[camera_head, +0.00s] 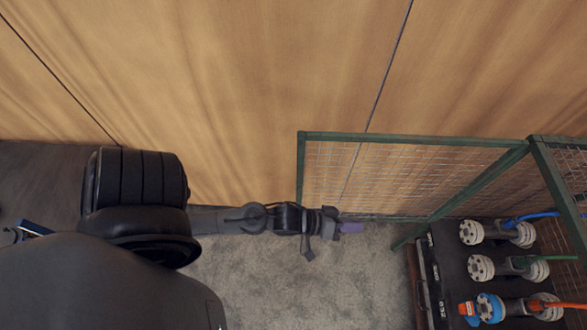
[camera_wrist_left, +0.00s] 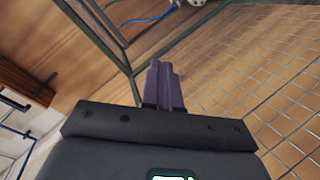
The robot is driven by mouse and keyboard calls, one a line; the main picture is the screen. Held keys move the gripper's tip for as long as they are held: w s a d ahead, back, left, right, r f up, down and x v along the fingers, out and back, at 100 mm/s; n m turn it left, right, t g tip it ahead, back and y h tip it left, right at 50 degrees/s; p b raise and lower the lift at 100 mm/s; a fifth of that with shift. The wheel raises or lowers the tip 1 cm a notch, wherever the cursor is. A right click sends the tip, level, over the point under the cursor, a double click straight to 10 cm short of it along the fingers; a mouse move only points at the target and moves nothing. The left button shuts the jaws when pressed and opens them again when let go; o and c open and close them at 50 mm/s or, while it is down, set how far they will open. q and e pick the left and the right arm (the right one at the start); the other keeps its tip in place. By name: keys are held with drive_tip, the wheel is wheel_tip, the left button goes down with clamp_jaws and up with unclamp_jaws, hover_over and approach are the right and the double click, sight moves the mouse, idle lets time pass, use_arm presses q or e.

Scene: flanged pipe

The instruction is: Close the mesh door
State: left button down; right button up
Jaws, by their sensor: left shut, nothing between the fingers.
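The mesh door (camera_head: 410,139) has a green frame with wire mesh and stands open, swung out to the left of the green cage in the head view. Its mesh also fills the right side of the left wrist view (camera_wrist_left: 262,72). My left gripper (camera_head: 351,227) is at the lower left part of the door in the head view, close to its bottom bar. Its purple fingers (camera_wrist_left: 164,84) are shut and empty, pointing toward the green frame in the wrist view. I cannot tell whether they touch the door. My right gripper is not in view.
Inside the cage (camera_head: 556,185), a dark box (camera_head: 450,262) holds several flanged pipe pieces (camera_head: 498,268) with blue, green and orange parts. A wooden wall (camera_head: 240,80) runs behind the door. The grey floor (camera_head: 290,285) in front is clear.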

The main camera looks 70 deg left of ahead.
use_arm(q)
drive_tip(key=s+a+f+n+h+b, duration=0.1)
drive_tip(key=s+a+f+h+b, duration=0.3)
drive_tip(key=a, duration=0.4)
drive_tip(key=s+a+f+n+t+h+b, duration=0.1)
drive_tip(key=s+a+f+h+b, duration=0.1)
drive_tip(key=s+a+f+b, duration=0.35)
drive_tip(key=s+a+f+n+h+b, duration=0.1)
drive_tip(key=s+a+f+h+b, duration=0.35)
drive_tip(key=a, duration=0.65)
drive_tip(key=w+a+f+m+g+b, duration=0.1)
drive_tip(key=a+f+g+b, duration=0.15)
drive_tip(key=a+b, duration=0.65)
drive_tip(key=w+a+f+m+g+b, duration=0.1)
drive_tip(key=a+f+b, duration=0.2)
drive_tip(key=a+b, duration=0.55)
drive_tip(key=b+x, duration=0.1)
drive_tip(key=x, duration=0.9)
drive_tip(key=shift+d+r, duration=0.25)
drive_tip(key=shift+d, duration=0.05)
drive_tip(key=shift+w, duration=0.1)
